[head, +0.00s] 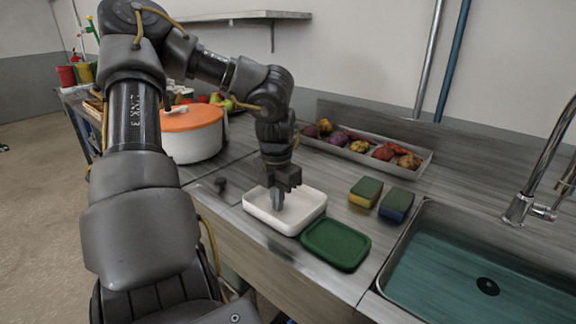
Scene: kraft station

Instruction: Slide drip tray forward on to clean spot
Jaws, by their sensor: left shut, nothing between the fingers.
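A white shallow tray (292,221), which looks like the drip tray, lies on the metal counter near its front edge. My left gripper (278,208) points straight down into the tray, with its fingers shut and nothing between them. The fingertips are inside the rim; I cannot tell whether they touch the tray. A green tray or mat (336,243) lies just right of the white tray, close to its edge. No spot marked as clean can be told for sure. My right gripper is not in view.
A long metal tray (425,168) of vegetables stands at the back. A white pot (195,145) with an orange lid stands left. Bare counter lies between the white tray and vegetables.

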